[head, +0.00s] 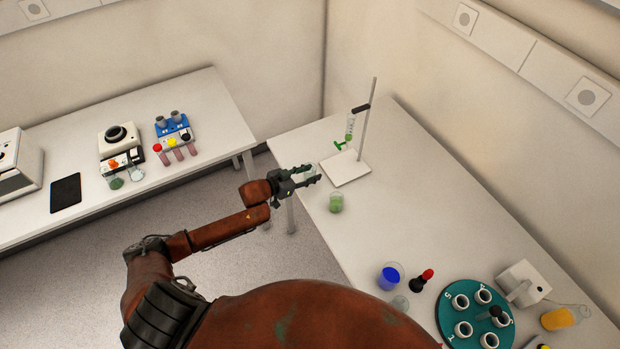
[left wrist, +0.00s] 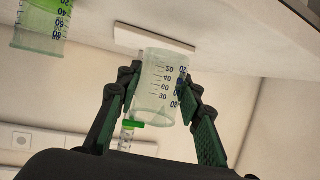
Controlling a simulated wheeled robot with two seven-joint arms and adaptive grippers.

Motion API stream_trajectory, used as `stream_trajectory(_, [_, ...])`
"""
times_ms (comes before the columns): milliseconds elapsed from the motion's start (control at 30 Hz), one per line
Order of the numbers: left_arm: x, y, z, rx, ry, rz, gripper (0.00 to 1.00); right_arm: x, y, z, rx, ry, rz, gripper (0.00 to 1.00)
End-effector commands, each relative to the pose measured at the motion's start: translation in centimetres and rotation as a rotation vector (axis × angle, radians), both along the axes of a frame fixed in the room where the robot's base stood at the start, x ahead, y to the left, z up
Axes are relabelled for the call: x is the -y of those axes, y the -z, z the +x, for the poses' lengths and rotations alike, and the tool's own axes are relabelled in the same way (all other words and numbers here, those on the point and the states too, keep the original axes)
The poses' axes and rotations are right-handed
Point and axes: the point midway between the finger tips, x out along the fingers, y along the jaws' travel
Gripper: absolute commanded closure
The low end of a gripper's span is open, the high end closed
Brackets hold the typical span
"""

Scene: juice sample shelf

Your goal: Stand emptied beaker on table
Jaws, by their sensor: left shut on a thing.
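My left gripper (head: 308,176) is shut on a clear, empty-looking beaker (head: 309,170) at the near left edge of the right-hand table (head: 398,196). In the left wrist view, the fingers of the left gripper (left wrist: 164,86) stand on both sides of this beaker (left wrist: 155,85), which has dark graduation marks. I cannot tell whether the beaker touches the table. A beaker with green liquid (head: 336,203) stands on the table just in front of the gripper; it also shows at the upper left of the left wrist view (left wrist: 40,25). My right gripper is not in view.
A burette stand (head: 346,168) with a green-tapped burette (head: 349,128) stands just behind the gripper. A blue-liquid beaker (head: 389,277), a small clear vessel (head: 400,304) and a teal round rack (head: 476,318) stand nearer me. The table right of the green beaker is bare.

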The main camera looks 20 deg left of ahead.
Motion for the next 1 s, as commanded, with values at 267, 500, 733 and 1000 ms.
stream_trajectory(267, [-0.2,2.9,0.7,-0.001,-0.001,-0.002,0.91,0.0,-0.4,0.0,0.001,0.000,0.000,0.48])
stream_trajectory(500, [-0.2,3.8,0.7,0.002,0.001,0.000,0.91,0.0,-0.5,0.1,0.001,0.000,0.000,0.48])
stream_trajectory(733, [-0.2,4.2,0.6,0.001,0.001,-0.001,0.91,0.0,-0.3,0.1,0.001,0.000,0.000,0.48])
stream_trajectory(1000, [-0.3,4.1,0.6,0.001,0.001,-0.001,0.49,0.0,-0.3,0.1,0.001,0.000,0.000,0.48])
